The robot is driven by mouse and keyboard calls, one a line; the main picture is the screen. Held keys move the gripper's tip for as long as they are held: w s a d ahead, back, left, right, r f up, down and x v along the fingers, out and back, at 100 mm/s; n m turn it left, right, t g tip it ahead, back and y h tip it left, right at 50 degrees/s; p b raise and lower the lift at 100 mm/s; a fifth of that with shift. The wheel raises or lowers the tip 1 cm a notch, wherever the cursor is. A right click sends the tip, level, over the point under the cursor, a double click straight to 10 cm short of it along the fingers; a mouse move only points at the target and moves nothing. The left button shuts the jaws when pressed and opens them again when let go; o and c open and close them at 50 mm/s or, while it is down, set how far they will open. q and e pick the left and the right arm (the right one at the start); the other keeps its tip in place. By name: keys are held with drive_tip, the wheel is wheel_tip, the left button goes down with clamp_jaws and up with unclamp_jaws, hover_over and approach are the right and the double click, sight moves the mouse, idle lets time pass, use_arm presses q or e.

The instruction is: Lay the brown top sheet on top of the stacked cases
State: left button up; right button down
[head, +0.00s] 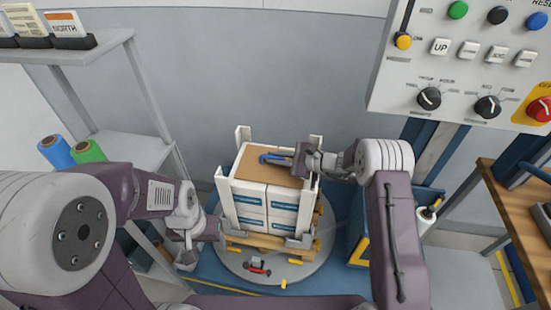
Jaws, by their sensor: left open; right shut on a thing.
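The stacked cases (268,212) are white with blue bands and stand on a wooden pallet (265,243), between upright pale corner posts. The brown top sheet (262,172) shows flat at the top of the stack; I cannot tell whether it rests fully on the cases. My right gripper (284,158) reaches in from the right over the sheet and is shut at its far side; its fingers hide the grip. A blue curved piece (268,157) shows at the fingertips. My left gripper (188,252) is open and empty, low and left of the stack.
The pallet stands on a round grey turntable (310,268). A small red and black item (257,266) lies in front. A grey shelf (130,148) with blue and green rolls is at left. A control panel (465,60) hangs at upper right, above a wooden bench (515,205).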

drive_tip(key=c, duration=1.8)
unclamp_jaws()
drive_tip(key=shift+c, duration=0.2)
drive_tip(key=o, duration=0.4)
drive_tip(key=shift+r, duration=0.2)
drive_tip(key=v, duration=1.2)
